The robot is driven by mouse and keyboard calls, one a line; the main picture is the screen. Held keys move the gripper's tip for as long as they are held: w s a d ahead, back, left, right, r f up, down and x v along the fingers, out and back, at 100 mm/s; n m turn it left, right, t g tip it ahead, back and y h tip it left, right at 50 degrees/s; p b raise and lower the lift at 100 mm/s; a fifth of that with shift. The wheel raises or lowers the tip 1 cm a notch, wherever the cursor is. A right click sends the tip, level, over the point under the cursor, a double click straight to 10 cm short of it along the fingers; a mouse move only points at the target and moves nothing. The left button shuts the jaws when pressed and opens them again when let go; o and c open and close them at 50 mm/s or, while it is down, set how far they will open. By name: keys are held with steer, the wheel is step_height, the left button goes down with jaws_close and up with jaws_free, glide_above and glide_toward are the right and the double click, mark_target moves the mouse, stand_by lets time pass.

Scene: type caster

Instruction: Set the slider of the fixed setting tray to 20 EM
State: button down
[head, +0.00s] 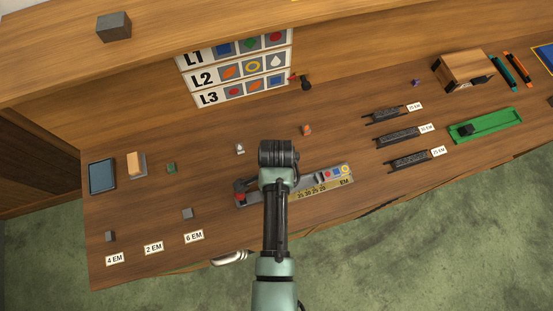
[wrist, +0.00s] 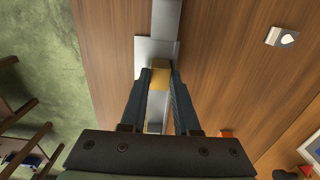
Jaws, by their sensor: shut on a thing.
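The setting tray (head: 333,176) is a long grey metal channel lying on the bench, with a yellow scale strip (head: 325,189) marked with numbers and EM along its near side. A red part (head: 240,197) shows at its left end. My arm covers the tray's middle, so the slider's place against the marks is hidden. In the wrist view my gripper (wrist: 160,70) is shut on a brass-coloured block, apparently the slider's grip (wrist: 160,79), over the grey metal of the tray (wrist: 165,18). The head view hides my fingertips.
A white piece (head: 240,148) and an orange piece (head: 306,130) lie behind the tray. Label cards and small grey blocks are at the left. Several dark racks (head: 397,137) and a green tray (head: 485,125) are at the right. The bench's front edge runs close to the tray.

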steer(key=w+d, duration=0.1)
steer(key=d, duration=0.2)
steer(key=w+d+b, duration=0.1)
steer(key=d, duration=0.2)
steer(key=w+d, duration=0.1)
steer(key=d, duration=0.2)
steer(key=shift+d, duration=0.1)
steer(key=c, duration=0.6)
jaws_free()
steer(key=shift+c, duration=0.2)
step_height(320, 180, up, 13)
steer(key=b, duration=0.1)
